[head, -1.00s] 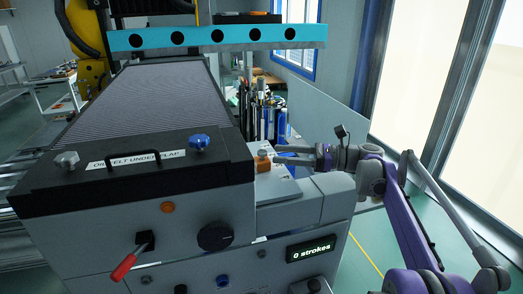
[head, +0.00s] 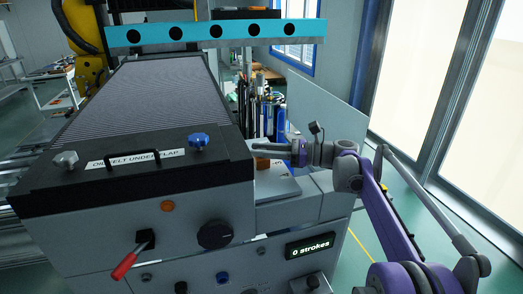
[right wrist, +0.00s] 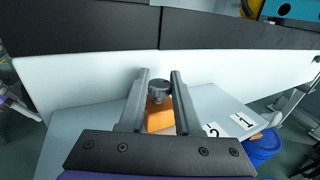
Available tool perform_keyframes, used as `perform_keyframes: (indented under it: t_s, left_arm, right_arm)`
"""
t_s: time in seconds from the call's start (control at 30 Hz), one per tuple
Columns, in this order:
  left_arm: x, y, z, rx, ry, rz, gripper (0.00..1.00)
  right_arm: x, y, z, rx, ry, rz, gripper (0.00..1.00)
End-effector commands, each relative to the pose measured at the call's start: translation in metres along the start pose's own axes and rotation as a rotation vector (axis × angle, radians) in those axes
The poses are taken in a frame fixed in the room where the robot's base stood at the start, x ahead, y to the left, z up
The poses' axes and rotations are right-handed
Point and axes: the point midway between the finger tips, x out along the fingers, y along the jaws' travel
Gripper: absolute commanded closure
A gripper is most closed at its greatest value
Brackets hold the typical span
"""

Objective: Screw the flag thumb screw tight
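My right gripper (head: 256,150) reaches in from the right, over an orange block (head: 262,163) on the grey ledge beside the machine's panel. In the right wrist view, a dark grey ridged knob (right wrist: 159,90) stands on top of the orange block (right wrist: 159,119); it looks like the thumb screw. The right gripper's two fingers (right wrist: 159,74) are apart, one on each side of the knob, with narrow gaps showing. Contact with the knob cannot be made out. In the head view the knob is hidden by the gripper. My left gripper is not in view.
A display (head: 310,247) reads "0 strokes". Number plates (right wrist: 243,120) lie right of the block.

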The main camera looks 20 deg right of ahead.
Motion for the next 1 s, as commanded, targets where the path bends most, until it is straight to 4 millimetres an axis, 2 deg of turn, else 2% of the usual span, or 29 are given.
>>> perform_keyframes:
  t_s: [0.03, 0.07, 0.1, 0.57, 1.0]
  left_arm:
    - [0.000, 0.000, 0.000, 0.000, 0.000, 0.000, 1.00]
    - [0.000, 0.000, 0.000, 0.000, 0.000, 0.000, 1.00]
    - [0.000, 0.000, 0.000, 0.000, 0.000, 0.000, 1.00]
    - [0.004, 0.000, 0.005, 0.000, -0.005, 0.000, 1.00]
    - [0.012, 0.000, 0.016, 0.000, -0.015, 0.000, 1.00]
  right_arm:
    - [0.000, 0.000, 0.000, 0.000, 0.000, 0.000, 0.93]
    - [0.000, 0.000, 0.000, 0.000, 0.000, 0.000, 0.99]
    - [0.000, 0.000, 0.000, 0.000, 0.000, 0.000, 1.00]
    - [0.001, 0.001, -0.001, 0.001, 0.000, -0.064, 1.00]
    - [0.002, 0.002, 0.000, 0.000, -0.001, -0.411, 1.00]
